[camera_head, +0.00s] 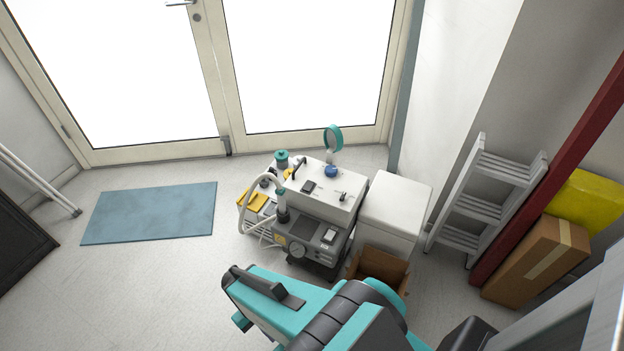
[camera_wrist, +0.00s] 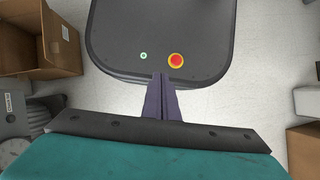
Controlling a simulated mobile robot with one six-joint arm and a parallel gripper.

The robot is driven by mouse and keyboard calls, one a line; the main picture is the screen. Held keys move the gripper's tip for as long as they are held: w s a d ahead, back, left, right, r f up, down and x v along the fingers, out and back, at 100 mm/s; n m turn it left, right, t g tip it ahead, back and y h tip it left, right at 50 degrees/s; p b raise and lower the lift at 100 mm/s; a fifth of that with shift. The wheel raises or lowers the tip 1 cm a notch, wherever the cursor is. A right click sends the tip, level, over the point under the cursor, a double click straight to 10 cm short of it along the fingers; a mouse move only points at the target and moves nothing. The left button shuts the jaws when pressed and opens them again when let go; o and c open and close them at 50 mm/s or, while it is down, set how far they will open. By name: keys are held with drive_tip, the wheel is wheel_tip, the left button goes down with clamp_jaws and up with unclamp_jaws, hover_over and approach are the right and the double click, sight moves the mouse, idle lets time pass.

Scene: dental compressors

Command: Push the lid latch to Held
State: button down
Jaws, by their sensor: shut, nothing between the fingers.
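The dental compressor unit (camera_head: 325,205) stands on the floor in the middle of the head view. It has a white top with a dark switch, a blue knob (camera_head: 333,172) and a small dark lever (camera_head: 342,197). A grey front part (camera_head: 303,240) carries a gauge and another switch. I cannot tell which small part is the lid latch, or its position. My gripper (camera_wrist: 162,77) is shut and empty in the wrist view, its fingers pointing towards my own base. In the head view my arm is in front of the unit, apart from it; the fingers cannot be made out there.
A white cabinet (camera_head: 393,210) and an open cardboard box (camera_head: 379,271) stand right of the unit. A step ladder (camera_head: 490,190), a taped carton (camera_head: 537,262) and a red post (camera_head: 550,170) are farther right. A blue mat (camera_head: 150,213) lies left, with clear floor around it.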

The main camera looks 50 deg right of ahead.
drive_tip(key=w+d+r+n+t+y+b, duration=0.1)
drive_tip(key=w+d+r+t+b, duration=0.2)
drive_tip(key=w+d, duration=0.8)
drive_tip(key=w+d+r+t+y+b, duration=0.15)
drive_tip(key=w+d+r+b, duration=0.3)
drive_tip(key=w+d, duration=0.7)
drive_tip(key=w+d+r+t+b, duration=0.1)
drive_tip(key=d+r+b, duration=0.1)
drive_tip(key=d+r, duration=0.4)
drive_tip(key=w+d+r+n+t+h+b, duration=0.1)
drive_tip(key=d+r, duration=0.5)
drive_tip(key=d, duration=0.6)
drive_tip(key=w+d+r+n+t+h+b, duration=0.1)
drive_tip(key=d+r+t+b, duration=0.1)
drive_tip(key=d+r, duration=0.4)
drive_tip(key=d+b, duration=0.1)
drive_tip(key=d, duration=0.3)
drive_tip(key=shift+w+r+b, duration=0.15)
drive_tip(key=shift+w+b, duration=0.05)
drive_tip(key=shift+b, duration=0.15)
drive_tip(key=shift+t, duration=0.25)
